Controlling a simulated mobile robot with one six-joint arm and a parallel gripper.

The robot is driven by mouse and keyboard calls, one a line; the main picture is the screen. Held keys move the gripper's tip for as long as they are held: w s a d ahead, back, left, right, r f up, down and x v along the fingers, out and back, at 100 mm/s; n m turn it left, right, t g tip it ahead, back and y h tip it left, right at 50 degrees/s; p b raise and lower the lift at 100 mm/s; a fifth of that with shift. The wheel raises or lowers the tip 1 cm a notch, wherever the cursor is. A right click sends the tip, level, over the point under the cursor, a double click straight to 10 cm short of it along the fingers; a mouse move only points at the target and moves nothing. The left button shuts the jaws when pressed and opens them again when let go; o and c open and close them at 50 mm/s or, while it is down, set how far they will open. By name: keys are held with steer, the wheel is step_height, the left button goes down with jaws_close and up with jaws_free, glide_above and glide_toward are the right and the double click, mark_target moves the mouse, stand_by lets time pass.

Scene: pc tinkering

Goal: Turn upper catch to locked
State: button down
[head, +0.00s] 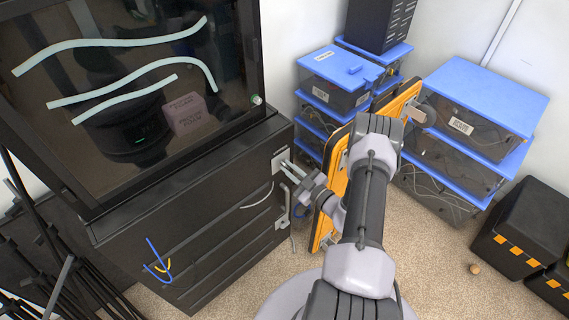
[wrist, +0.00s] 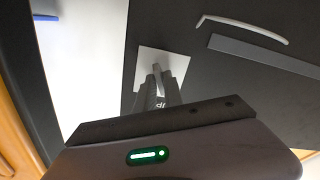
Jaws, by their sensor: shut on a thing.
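The upper catch shows in the head view as a pale square plate (head: 279,160) at the upper right edge of the dark cabinet. In the wrist view its plate (wrist: 148,60) lies on the dark panel, with a small metal lever (wrist: 157,75) standing out from it. My gripper (head: 291,171) reaches it from the right in the head view. In the wrist view my gripper (wrist: 162,92) is shut on the lever, and its fingers partly hide the lever and plate. The lever's exact angle is hard to tell.
A lower catch (head: 283,220) sits below on the same cabinet edge. The glass-fronted case (head: 235,135) stands above. An orange-edged panel (head: 325,222) is close behind my wrist. Blue-lidded bins (head: 484,92) stand at the back right.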

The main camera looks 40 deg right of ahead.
steer(key=m, duration=0.2)
steer(key=shift+m, duration=0.4)
steer(key=c, duration=1.8)
jaws_free()
steer(key=shift+m, duration=0.9)
steer(key=shift+c, duration=0.2)
steer(key=shift+o, duration=1.2)
steer(key=s, duration=0.6)
steer(key=shift+d+p, duration=0.2)
steer(key=shift+p, duration=0.25)
steer(key=shift+s, duration=0.1)
